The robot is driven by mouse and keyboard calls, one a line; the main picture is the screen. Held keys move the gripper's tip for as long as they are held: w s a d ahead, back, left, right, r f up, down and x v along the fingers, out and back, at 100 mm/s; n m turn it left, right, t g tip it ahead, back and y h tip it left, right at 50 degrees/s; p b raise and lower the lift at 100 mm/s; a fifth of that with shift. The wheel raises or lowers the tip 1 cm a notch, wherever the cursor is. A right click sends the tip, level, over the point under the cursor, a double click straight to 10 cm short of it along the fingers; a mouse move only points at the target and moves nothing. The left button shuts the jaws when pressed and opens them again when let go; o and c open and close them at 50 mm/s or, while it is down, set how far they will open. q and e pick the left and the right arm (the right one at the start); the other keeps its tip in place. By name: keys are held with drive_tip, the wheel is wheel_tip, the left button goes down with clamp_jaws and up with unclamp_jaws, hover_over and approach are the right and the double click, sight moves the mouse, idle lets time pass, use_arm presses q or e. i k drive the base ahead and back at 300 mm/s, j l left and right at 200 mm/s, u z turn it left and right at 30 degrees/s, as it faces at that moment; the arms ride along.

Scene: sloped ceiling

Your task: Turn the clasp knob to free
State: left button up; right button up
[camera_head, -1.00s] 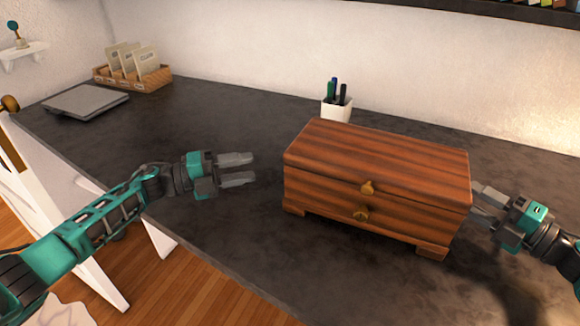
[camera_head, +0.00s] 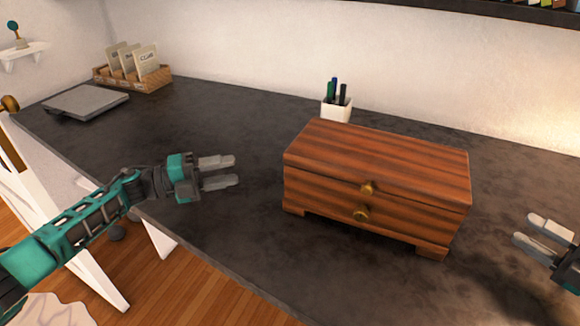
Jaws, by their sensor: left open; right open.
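A striped brown wooden box (camera_head: 370,160) stands on short feet on the dark desktop, its lid down. An upper brass knob (camera_head: 367,188) sits at the seam between lid and body on the front face. A lower brass knob (camera_head: 361,214) sits just below it on the body. Which one is the clasp knob, and how far it is turned, is too small to tell. My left gripper (camera_head: 236,170) is open and empty, to the left of the box and apart from it. My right gripper (camera_head: 522,228) is open and empty, to the right of the box, with a gap.
A white pen cup (camera_head: 336,110) stands behind the box. A basket with cards (camera_head: 140,80) and a flat grey slab (camera_head: 86,101) are at the far left of the dark desk (camera_head: 250,245). The desk in front of the box is clear up to its front edge.

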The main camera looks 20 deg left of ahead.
sight(361, 215)
drive_tip(key=k, duration=1)
